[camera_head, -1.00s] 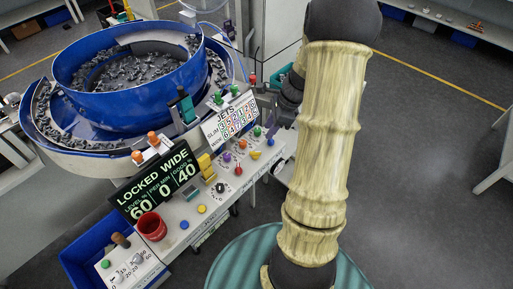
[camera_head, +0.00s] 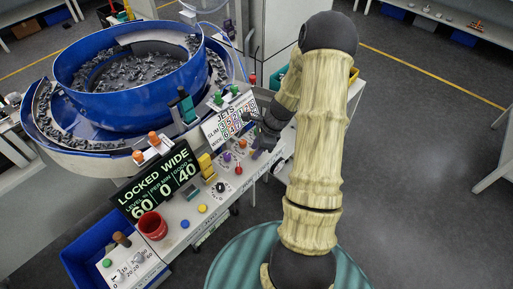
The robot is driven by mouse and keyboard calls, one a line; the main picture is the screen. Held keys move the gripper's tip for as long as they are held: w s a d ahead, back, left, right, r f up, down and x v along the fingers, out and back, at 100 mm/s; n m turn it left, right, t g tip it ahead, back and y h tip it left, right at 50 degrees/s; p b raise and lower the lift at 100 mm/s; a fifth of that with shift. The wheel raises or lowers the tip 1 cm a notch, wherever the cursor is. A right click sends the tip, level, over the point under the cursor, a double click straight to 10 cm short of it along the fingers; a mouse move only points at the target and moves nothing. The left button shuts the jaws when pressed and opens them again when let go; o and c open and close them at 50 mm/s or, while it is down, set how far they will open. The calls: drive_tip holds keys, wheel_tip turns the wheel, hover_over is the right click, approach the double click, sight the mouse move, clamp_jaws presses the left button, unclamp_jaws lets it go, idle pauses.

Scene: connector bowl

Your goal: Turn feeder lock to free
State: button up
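The control panel (camera_head: 188,212) runs along the front of the feeder. Its dark display (camera_head: 157,181) reads LOCKED WIDE, with 60, 0 and 40 below. A black rotary knob (camera_head: 220,187) with small marks around it sits mid-panel. Which control is the feeder lock cannot be read at this size. I see nothing held.
The blue bowl feeder (camera_head: 130,75) full of small metal parts stands behind the panel. A red cup (camera_head: 152,226), yellow button (camera_head: 202,209), blue button (camera_head: 185,224) and yellow block (camera_head: 206,166) are on the panel. A blue bin (camera_head: 88,240) is at lower left. Floor at right is clear.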

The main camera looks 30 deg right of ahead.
clamp_jaws()
drive_tip(key=shift+w+r+n+g+p, duration=0.1)
drive_tip(key=shift+n+g+p, duration=0.45)
drive_tip(key=shift+n, duration=0.75)
drive_tip(key=n, duration=0.2)
drive_tip(key=n+g+p, duration=0.1)
drive_tip(key=n, duration=0.1)
drive_tip(key=shift+w+g, duration=0.15)
drive_tip(key=shift+g, duration=0.1)
drive_tip(key=n+g, duration=0.1)
drive_tip(key=n, duration=0.4)
drive_tip(key=shift+w+n+g, duration=0.1)
drive_tip(key=shift+n+g, duration=0.3)
drive_tip(key=n+h, duration=0.1)
drive_tip(key=n, duration=0.1)
drive_tip(key=n+g+h, duration=0.1)
drive_tip(key=n, duration=0.2)
drive_tip(key=shift+w+a+n, duration=0.1)
drive_tip(key=shift+a+n, duration=0.05)
drive_tip(key=shift+n, duration=0.15)
unclamp_jaws()
